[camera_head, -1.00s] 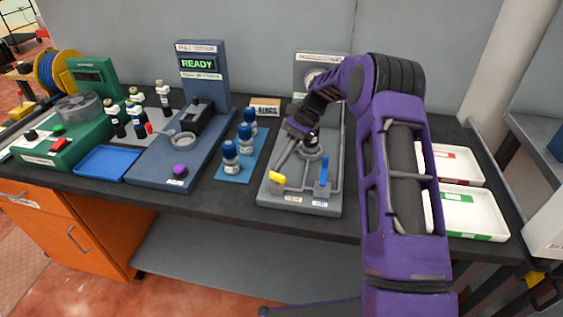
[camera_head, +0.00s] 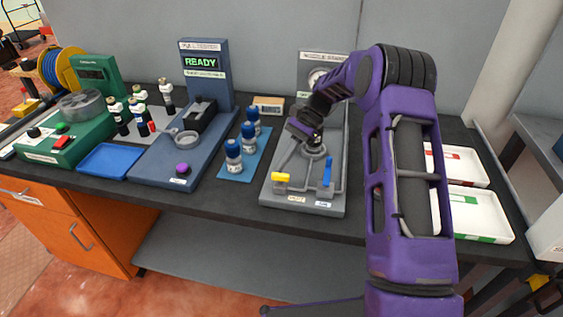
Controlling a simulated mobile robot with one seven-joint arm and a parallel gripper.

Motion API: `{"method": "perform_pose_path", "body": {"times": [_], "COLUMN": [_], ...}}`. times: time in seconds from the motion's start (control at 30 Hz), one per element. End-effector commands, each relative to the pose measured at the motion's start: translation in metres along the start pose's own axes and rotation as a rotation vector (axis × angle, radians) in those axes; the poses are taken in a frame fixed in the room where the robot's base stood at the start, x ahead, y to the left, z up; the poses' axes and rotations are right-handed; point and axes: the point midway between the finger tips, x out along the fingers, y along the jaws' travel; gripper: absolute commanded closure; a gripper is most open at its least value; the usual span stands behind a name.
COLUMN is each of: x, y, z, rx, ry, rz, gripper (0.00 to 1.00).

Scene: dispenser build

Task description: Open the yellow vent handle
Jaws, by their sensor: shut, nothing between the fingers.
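The yellow vent handle (camera_head: 281,177) is at the front left of a grey fixture (camera_head: 304,203) on the bench. It lies about level, pointing sideways across its pipe. A blue handle (camera_head: 327,171) stands upright to its right on the same fixture. My gripper (camera_head: 303,133) is shut and empty above the middle of the fixture, behind the yellow handle and apart from it. The fingertips are small and dark here, and my purple arm hides the fixture's right back part.
Several blue-capped bottles (camera_head: 233,155) stand on a blue mat left of the fixture. A blue station with a READY screen (camera_head: 200,63) is further left. White trays (camera_head: 478,216) lie right of my arm. A gauge panel (camera_head: 318,74) rises behind the fixture.

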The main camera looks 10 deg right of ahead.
Motion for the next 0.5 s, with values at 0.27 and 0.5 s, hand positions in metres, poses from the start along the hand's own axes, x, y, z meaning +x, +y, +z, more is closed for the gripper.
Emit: {"method": "perform_pose_path", "body": {"times": [0.27, 0.5], "x": [-0.009, -0.061], "y": [0.008, 0.002], "z": [-0.001, -0.003], "rx": [0.008, 0.005], "ry": [-0.018, -0.008], "rz": [0.03, 0.014], "gripper": [1.0, 1.0]}}
